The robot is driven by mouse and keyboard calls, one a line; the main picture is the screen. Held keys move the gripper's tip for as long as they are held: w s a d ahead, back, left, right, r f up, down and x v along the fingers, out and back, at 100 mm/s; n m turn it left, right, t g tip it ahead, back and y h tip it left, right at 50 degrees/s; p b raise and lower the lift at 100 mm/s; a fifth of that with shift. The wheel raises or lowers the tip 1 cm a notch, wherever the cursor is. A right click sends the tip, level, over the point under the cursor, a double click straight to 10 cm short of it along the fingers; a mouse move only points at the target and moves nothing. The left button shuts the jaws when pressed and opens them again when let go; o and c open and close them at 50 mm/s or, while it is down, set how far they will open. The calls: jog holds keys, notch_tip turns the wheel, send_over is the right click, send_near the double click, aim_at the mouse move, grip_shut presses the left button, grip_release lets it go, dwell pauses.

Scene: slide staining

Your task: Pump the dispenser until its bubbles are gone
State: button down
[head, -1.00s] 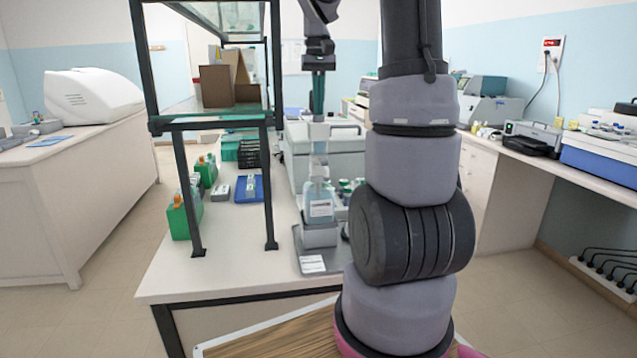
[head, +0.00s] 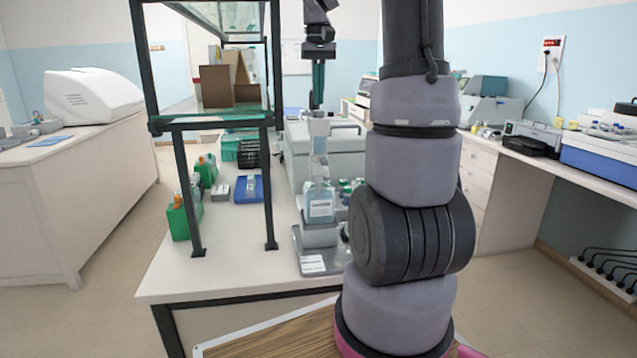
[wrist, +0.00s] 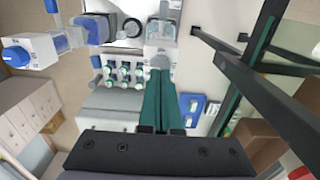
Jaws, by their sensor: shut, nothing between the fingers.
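The dispenser (head: 320,207) is a clear bottle with pale blue liquid and a white label. It stands upright on a grey tray (head: 313,262), with a tall pale pump head (head: 319,128) on top. In the wrist view the dispenser (wrist: 161,30) is just beyond the fingertips. My gripper (head: 317,106) points down over the pump head, its green fingers together and empty. The fingertips are at or just above the pump's top; contact is unclear. The fingers also show in the wrist view (wrist: 160,73). Bubbles are too small to make out.
Several capped bottles (wrist: 122,75) stand beside the dispenser. A dark-framed shelf (head: 267,185) rises to its left, with a blue tray (head: 249,197) and green boxes (head: 183,222) on the bench. A large grey machine (head: 345,155) stands behind.

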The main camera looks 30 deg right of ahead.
jog(key=shift+r, duration=0.1)
jog(key=shift+r, duration=2.45)
jog(key=shift+s+a+r, duration=0.1)
jog(key=shift+s+a, duration=0.15)
jog(key=s+a+f+t+y, duration=0.1)
jog(key=s+a+f+t, duration=0.1)
jog(key=s+a, duration=0.4)
jog(key=s+a+f+m+t+y, duration=0.1)
jog(key=s+a+t, duration=0.4)
jog(key=s, duration=0.8)
jog(key=shift+a+f, duration=0.7)
jog(key=shift+a, duration=0.2)
